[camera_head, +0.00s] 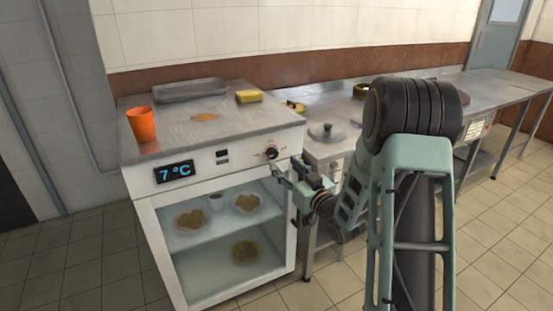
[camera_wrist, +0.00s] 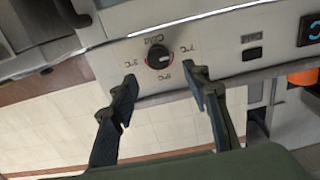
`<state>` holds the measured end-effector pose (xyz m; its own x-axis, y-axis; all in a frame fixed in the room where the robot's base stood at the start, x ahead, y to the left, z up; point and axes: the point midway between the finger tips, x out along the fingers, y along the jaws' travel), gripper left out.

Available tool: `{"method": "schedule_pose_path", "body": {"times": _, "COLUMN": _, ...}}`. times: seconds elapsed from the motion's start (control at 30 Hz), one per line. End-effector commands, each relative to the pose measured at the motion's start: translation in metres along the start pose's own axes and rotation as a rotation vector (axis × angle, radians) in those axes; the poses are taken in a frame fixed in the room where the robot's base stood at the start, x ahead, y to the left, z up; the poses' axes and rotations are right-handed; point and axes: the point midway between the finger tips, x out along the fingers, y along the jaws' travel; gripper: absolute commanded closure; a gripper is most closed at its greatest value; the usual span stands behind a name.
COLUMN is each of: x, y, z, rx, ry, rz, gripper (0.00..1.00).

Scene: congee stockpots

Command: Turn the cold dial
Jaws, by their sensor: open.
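The cold dial (camera_head: 271,153) is a small dark round knob on the white front panel of the fridge (camera_head: 140,222). In the wrist view the dial (camera_wrist: 158,57) appears upside down, with temperature labels around it and a light mark facing right, roughly towards the 7°C label. The fridge display (camera_head: 174,172) reads 7 °C. My gripper (camera_head: 284,172) is by the panel's right end, just below the dial. In the wrist view my gripper (camera_wrist: 160,82) is open and empty. Its fingertips are on either side below the dial in the picture, apart from it.
An orange cup (camera_head: 141,124), a grey tray (camera_head: 191,90) and a yellow sponge (camera_head: 248,96) are on the fridge top. Food plates stand behind the fridge's glass. A steel counter with pot lids (camera_head: 326,132) adjoins on the right. The tiled floor is open in front.

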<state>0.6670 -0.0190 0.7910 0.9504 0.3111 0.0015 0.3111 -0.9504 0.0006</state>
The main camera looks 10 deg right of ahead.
Motion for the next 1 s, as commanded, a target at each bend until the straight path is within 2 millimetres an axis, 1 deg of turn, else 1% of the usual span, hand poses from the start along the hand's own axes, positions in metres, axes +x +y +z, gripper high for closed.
{"method": "schedule_pose_path", "body": {"times": 0.03, "x": 0.011, "y": -0.001, "z": 0.002, "rx": -0.001, "ry": 0.002, "rz": -0.002, "gripper": 0.57}}
{"method": "schedule_pose_path", "body": {"times": 0.1, "x": 0.025, "y": -0.001, "z": 0.002, "rx": -0.002, "ry": 0.001, "rz": -0.002, "gripper": 0.57}}
{"method": "schedule_pose_path", "body": {"times": 0.2, "x": 0.042, "y": 0.000, "z": 0.001, "rx": -0.001, "ry": 0.001, "rz": 0.000, "gripper": 0.57}}
{"method": "schedule_pose_path", "body": {"times": 0.3, "x": 0.054, "y": 0.000, "z": 0.002, "rx": -0.001, "ry": 0.000, "rz": 0.000, "gripper": 0.57}}
{"method": "schedule_pose_path", "body": {"times": 0.4, "x": 0.062, "y": 0.000, "z": 0.001, "rx": -0.001, "ry": -0.001, "rz": 0.001, "gripper": 0.57}}
{"method": "schedule_pose_path", "body": {"times": 0.5, "x": 0.066, "y": 0.000, "z": 0.001, "rx": -0.001, "ry": -0.001, "rz": 0.001, "gripper": 0.57}}
{"method": "schedule_pose_path", "body": {"times": 0.77, "x": 0.068, "y": 0.000, "z": 0.000, "rx": -0.001, "ry": -0.002, "rz": 0.002, "gripper": 0.57}}
{"method": "schedule_pose_path", "body": {"times": 1.0, "x": 0.067, "y": 0.001, "z": 0.000, "rx": -0.001, "ry": -0.002, "rz": 0.002, "gripper": 0.82}}
